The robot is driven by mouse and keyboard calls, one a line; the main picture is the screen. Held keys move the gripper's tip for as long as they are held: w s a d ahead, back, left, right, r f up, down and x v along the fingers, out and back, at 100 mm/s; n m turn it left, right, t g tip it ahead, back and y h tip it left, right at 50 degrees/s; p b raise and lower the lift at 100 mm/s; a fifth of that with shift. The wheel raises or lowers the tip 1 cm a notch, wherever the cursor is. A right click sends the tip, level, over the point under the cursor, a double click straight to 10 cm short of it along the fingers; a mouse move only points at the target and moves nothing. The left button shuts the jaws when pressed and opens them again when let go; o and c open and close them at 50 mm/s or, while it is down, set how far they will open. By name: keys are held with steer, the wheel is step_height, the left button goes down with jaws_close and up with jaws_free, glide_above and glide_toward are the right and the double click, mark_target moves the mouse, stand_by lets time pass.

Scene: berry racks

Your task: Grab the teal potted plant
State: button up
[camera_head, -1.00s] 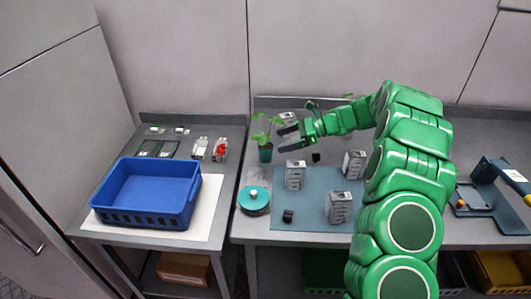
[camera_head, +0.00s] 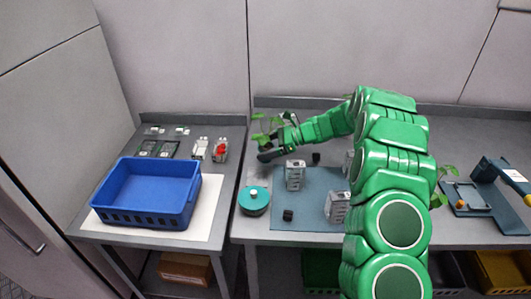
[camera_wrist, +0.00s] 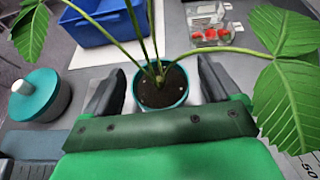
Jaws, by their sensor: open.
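The teal potted plant shows in the wrist view, with its teal pot with dark soil (camera_wrist: 160,90) between my two fingers and its stems and large green leaves spreading above. In the head view its leaves (camera_head: 258,139) show, but my gripper hides the pot. My gripper (camera_head: 266,153) is open, level with the plant near the table's left edge. In the wrist view the fingers of my gripper (camera_wrist: 160,68) stand on either side of the pot, with a visible gap on both sides.
A teal round lidded container (camera_head: 254,200) stands just in front of the plant. Grey boxes (camera_head: 295,175) and a small black cube (camera_head: 288,215) are on the blue mat (camera_head: 310,222). A blue crate (camera_head: 145,211) stands on the left table. Other foliage (camera_head: 441,185) shows right of my arm.

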steer(key=c, duration=1.1)
